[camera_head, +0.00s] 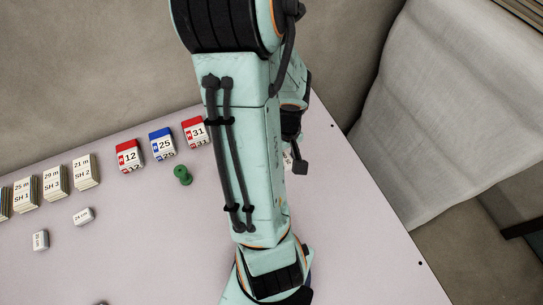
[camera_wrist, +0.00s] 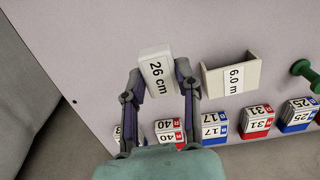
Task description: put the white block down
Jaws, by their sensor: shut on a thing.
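The white block (camera_wrist: 157,74), marked "26 cm", sits between the two fingers of my gripper (camera_wrist: 160,84) in the wrist view. The fingers are shut on its sides, and its marked face shows to the camera. I cannot tell whether the block touches the table or hangs just above it. In the head view my arm covers most of the gripper; only a dark finger part (camera_head: 299,166) shows to the right of the arm, and the block cannot be made out clearly.
A beige open holder (camera_wrist: 231,77) marked "6.0 m" stands close right of the block. Beyond it is a green peg (camera_wrist: 304,71). Red and blue numbered blocks (camera_wrist: 257,119) line the table's edge. Small white blocks (camera_head: 83,216) lie at left. The table (camera_head: 345,235) is clear at right.

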